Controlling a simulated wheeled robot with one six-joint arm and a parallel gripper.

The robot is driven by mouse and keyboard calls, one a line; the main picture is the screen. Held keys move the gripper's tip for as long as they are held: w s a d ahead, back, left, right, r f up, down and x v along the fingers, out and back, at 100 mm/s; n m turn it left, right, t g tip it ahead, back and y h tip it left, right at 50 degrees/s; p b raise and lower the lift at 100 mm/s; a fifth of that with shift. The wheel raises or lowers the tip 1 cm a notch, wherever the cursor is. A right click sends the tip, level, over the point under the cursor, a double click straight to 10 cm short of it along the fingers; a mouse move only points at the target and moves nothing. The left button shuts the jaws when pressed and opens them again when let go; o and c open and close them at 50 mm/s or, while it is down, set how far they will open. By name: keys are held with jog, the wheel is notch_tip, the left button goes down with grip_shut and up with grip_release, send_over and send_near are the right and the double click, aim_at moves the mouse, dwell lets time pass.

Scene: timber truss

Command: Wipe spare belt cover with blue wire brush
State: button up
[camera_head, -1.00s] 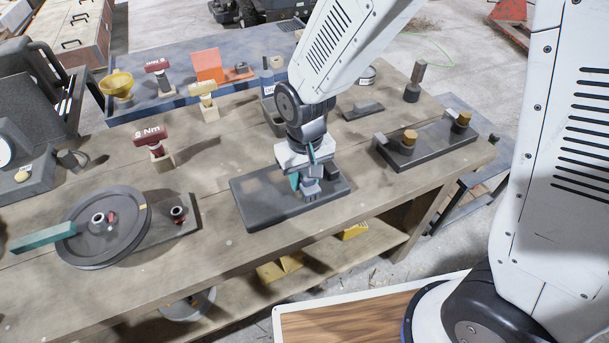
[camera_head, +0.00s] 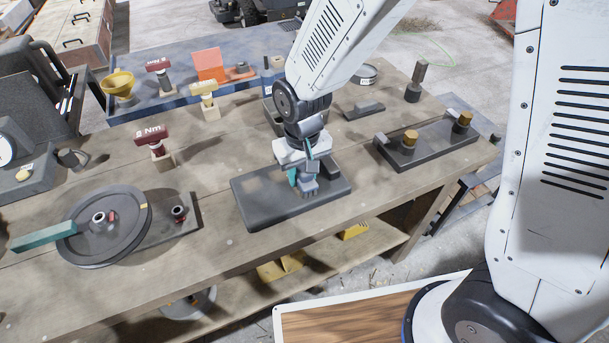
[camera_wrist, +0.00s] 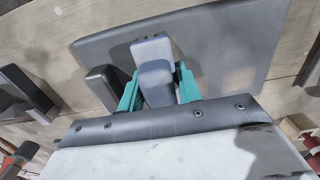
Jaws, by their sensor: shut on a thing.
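The spare belt cover (camera_head: 262,208) is a dark grey flat plate lying near the bench's front edge, with a paler brownish patch on its left part. It also fills the upper middle of the wrist view (camera_wrist: 235,40). My gripper (camera_head: 305,182) points down over the cover's right half. Its teal fingers (camera_wrist: 158,88) are shut on the blue wire brush (camera_wrist: 153,72), a blue-grey block that also shows in the head view (camera_head: 309,187). The brush is at or just above the cover; its underside is hidden, so contact is unclear. A dark raised block (camera_wrist: 101,84) is beside the fingers.
A pulley wheel (camera_head: 88,240) with a teal-handled tool is on the left of the bench. A dark plate with brass-topped posts (camera_head: 430,146) is on the right. A red "Nm" tool (camera_head: 151,136) and a grey bin (camera_head: 273,120) stand behind.

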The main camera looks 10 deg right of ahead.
jog(key=shift+w+a, duration=0.2)
jog(key=shift+w, duration=0.6)
jog(key=shift+s+d+f, duration=0.1)
jog(key=shift+s+d, duration=0.15)
jog(key=shift+s, duration=0.55)
jog(key=shift+s+d, duration=0.2)
jog(key=shift+s, duration=0.6)
jog(key=shift+w+a, duration=0.25)
jog(key=shift+w, duration=0.55)
jog(key=shift+w+a, duration=0.2)
jog(key=shift+w, duration=0.55)
jog(key=shift+s+d, duration=0.25)
jog(key=shift+s, duration=0.5)
jog(key=shift+s+d, duration=0.2)
jog(key=shift+s, duration=0.55)
jog(key=shift+w+a, duration=0.25)
jog(key=shift+w, duration=0.5)
jog(key=shift+w+a, duration=0.2)
jog(key=shift+w, duration=0.55)
jog(key=shift+s+d, duration=0.25)
jog(key=shift+s, duration=0.5)
jog(key=shift+s+d, duration=0.2)
jog(key=shift+s, duration=0.55)
jog(key=shift+r, duration=3.1)
